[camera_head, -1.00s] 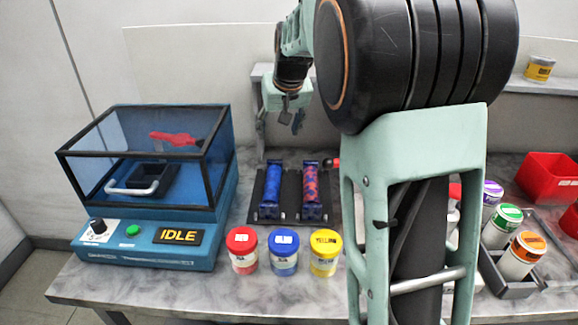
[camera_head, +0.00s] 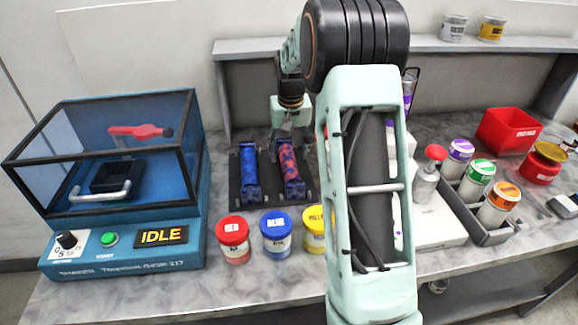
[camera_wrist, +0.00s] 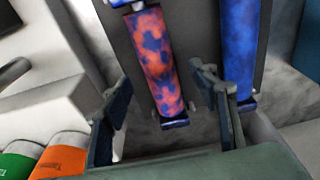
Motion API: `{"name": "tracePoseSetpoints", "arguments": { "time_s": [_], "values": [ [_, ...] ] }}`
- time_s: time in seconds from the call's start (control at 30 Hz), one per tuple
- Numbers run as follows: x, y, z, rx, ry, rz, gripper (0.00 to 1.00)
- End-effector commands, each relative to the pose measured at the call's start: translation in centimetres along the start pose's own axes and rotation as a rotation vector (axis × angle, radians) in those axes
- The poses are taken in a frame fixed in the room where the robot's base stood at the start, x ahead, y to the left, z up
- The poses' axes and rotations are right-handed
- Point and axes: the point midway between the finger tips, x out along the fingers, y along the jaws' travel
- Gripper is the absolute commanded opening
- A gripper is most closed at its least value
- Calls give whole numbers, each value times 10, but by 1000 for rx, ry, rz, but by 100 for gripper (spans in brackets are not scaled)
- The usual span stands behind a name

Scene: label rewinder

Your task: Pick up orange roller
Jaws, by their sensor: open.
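The orange roller, patterned orange-red and blue, lies in the right-hand slot of a dark rack (camera_head: 268,185) in the head view (camera_head: 289,168). A plain blue roller (camera_head: 249,172) lies beside it on the left. My gripper (camera_head: 290,135) is at the far end of the orange roller in the head view. In the wrist view, my open gripper (camera_wrist: 163,88) has one finger on each side of the orange roller's near end (camera_wrist: 157,58). The blue roller (camera_wrist: 238,45) is outside the right finger. Nothing is held. I cannot tell the remaining height gap.
A blue machine (camera_head: 125,235) reading IDLE stands left. Red (camera_head: 234,240), blue (camera_head: 276,233) and yellow (camera_head: 316,230) jars stand in front of the rack. A grey jar tray (camera_head: 487,235) and red bin (camera_head: 506,130) are right. A raised shelf (camera_head: 440,48) runs behind.

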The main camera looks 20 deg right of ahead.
Motion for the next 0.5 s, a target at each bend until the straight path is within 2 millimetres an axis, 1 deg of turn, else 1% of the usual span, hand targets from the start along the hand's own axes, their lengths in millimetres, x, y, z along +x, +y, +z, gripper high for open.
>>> {"name": "tracePoseSetpoints", "arguments": {
  "time_s": [0.17, 0.4, 0.5],
  "values": [
    [13, 1, 0, 0, -1, 0, 55],
    [48, 3, -2, 0, -1, -1, 55],
    [55, 3, -2, 0, 1, -1, 55]
  ]
}}
